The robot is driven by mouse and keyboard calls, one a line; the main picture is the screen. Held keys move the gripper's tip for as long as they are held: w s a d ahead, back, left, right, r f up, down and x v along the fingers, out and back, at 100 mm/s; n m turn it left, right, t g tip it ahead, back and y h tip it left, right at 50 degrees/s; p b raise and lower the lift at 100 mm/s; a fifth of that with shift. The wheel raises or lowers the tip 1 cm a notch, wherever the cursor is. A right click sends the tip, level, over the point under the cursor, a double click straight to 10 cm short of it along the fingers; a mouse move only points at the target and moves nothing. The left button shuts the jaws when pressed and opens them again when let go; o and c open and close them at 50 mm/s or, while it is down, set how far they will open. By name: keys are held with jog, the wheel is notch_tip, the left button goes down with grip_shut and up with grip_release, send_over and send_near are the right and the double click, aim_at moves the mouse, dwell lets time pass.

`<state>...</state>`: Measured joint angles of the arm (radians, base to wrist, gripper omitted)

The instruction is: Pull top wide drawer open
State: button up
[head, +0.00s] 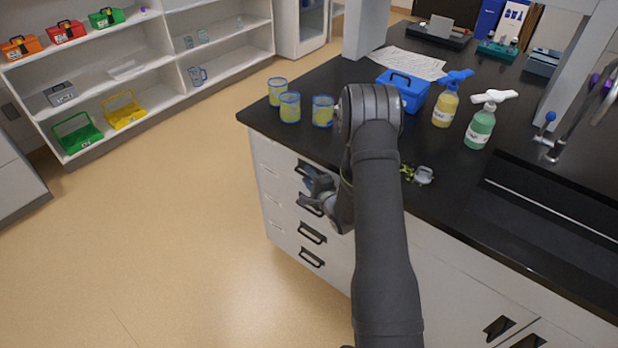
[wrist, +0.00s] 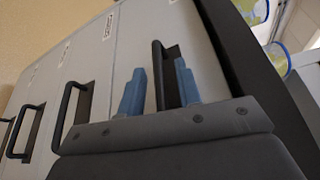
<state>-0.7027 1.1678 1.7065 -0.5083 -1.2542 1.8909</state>
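The top drawer (wrist: 205,45) is a pale front panel just under the dark counter edge, and it appears shut. Its black bar handle (wrist: 158,72) shows in the wrist view. My gripper (wrist: 160,66) has blue fingers spread apart, one on each side of that handle in the picture. I see no finger clearly touching it, and the depth between fingertips and bar is hard to judge. In the head view my gripper (head: 312,182) is at the cabinet front, partly covering the top handle (head: 304,168); my arm hides part of the drawer.
Lower drawers with black handles (head: 312,233) are below, closed. On the black counter (head: 455,190) stand yellow-filled beakers (head: 290,107), a blue box (head: 405,92) and spray bottles (head: 480,125). The floor (head: 180,240) before the drawers is clear.

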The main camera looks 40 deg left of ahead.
grip_shut()
jog(key=s, duration=3.5)
jog(key=shift+s, duration=0.3)
jog(key=shift+a, duration=0.1)
grip_release()
jog(key=v, duration=1.2)
